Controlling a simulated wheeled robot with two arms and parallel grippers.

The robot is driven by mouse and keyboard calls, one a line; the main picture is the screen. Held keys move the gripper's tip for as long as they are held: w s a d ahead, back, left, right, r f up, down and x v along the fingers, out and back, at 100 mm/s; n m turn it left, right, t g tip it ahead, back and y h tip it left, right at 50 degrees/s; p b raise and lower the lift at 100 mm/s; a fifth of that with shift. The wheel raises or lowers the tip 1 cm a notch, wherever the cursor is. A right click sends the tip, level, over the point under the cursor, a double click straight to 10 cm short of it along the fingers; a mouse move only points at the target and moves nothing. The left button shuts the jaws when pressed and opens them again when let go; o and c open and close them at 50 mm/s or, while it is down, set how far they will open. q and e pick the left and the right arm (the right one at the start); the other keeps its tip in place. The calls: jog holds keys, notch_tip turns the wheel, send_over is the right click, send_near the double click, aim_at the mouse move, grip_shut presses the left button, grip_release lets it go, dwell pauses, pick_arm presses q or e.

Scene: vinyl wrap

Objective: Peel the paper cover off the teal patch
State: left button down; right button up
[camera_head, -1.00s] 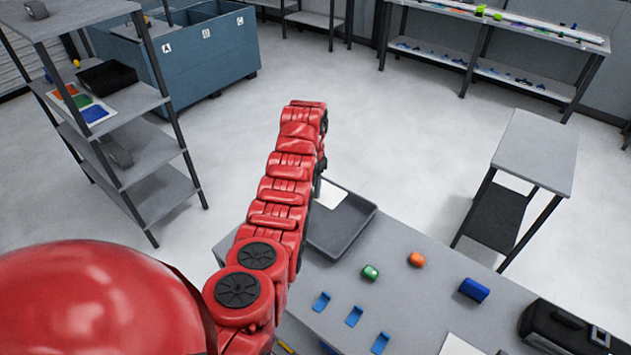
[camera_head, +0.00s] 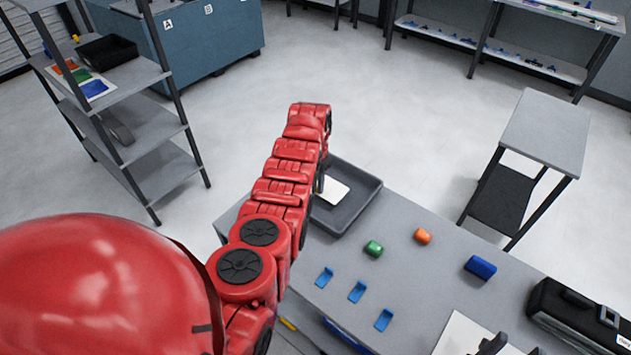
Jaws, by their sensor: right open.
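No teal patch can be made out. A white sheet (camera_head: 455,334) lies on the grey table at the bottom edge, cut off by the frame. The dark fingertips of my right gripper (camera_head: 508,348) show over its right part, apart from each other and with nothing seen between them. A white piece (camera_head: 334,190) lies in a grey tray (camera_head: 362,203) at the table's far left. My left arm reaches out to the tray. Its gripper (camera_head: 320,181) is mostly hidden behind the arm, with only a dark part showing beside the white piece.
A green piece (camera_head: 373,248), an orange piece (camera_head: 423,236) and a blue roll (camera_head: 481,267) stand on the table. Blue holders (camera_head: 357,292) lie nearer. A black case (camera_head: 575,316) stands at the right. A shelf rack (camera_head: 130,125) and a side table (camera_head: 545,130) stand beyond.

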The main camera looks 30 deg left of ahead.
pick_arm(q)
jog(key=shift+c, duration=2.4)
grip_release()
jog(key=shift+r, duration=0.1)
jog(key=shift+w+r, duration=0.1)
jog(key=shift+r, duration=0.4)
notch_tip(320, 180, up, 16)
jog(key=b, duration=0.3)
jog(key=shift+r+b, duration=0.15)
jog(key=shift+b, duration=0.15)
